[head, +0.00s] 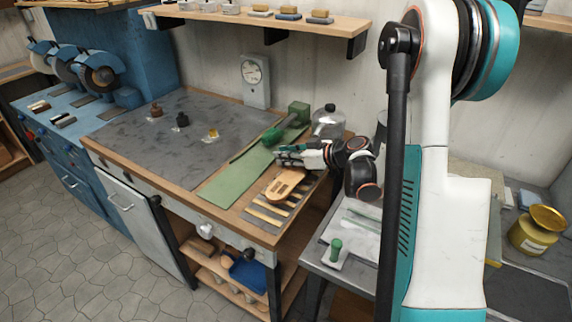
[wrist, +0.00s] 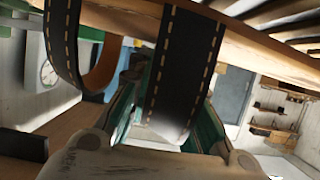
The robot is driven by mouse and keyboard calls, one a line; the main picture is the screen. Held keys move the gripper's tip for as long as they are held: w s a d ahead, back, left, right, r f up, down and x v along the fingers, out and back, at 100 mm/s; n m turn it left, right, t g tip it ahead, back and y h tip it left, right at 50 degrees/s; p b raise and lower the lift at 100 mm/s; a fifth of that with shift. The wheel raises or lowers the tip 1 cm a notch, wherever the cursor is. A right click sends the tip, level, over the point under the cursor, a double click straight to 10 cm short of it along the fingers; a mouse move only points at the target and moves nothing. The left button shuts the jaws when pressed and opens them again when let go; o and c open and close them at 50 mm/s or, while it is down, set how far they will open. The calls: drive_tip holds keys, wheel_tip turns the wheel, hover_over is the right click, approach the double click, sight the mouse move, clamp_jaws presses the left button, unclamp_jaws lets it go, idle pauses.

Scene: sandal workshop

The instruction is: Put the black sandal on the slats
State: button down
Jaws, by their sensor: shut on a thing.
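The black sandal has black straps with tan stitching (wrist: 182,65) and a tan wooden sole; both show close up in the wrist view. My gripper (wrist: 165,100) is shut on one strap. In the head view my gripper (head: 291,154) is at the far right part of the workbench, and the tan sole (head: 285,184) shows just in front of it. The slats (head: 266,213) are pale strips with dark gaps at the bench's front right corner. The sole overlaps their far end in the picture; whether it touches them I cannot tell.
A glass jar (head: 328,122) stands close behind my gripper. A side table (head: 345,262) is at the right.

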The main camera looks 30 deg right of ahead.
drive_tip(key=shift+f, duration=1.25)
drive_tip(key=shift+f+b, duration=0.15)
drive_tip(key=shift+b, duration=0.25)
drive_tip(key=c, duration=1.5)
unclamp_jaws()
drive_tip(key=shift+o, duration=0.2)
drive_tip(key=shift+r, duration=0.2)
drive_tip(key=p+v, duration=0.3)
drive_tip(key=v, duration=0.9)
drive_tip(key=shift+f, duration=0.2)
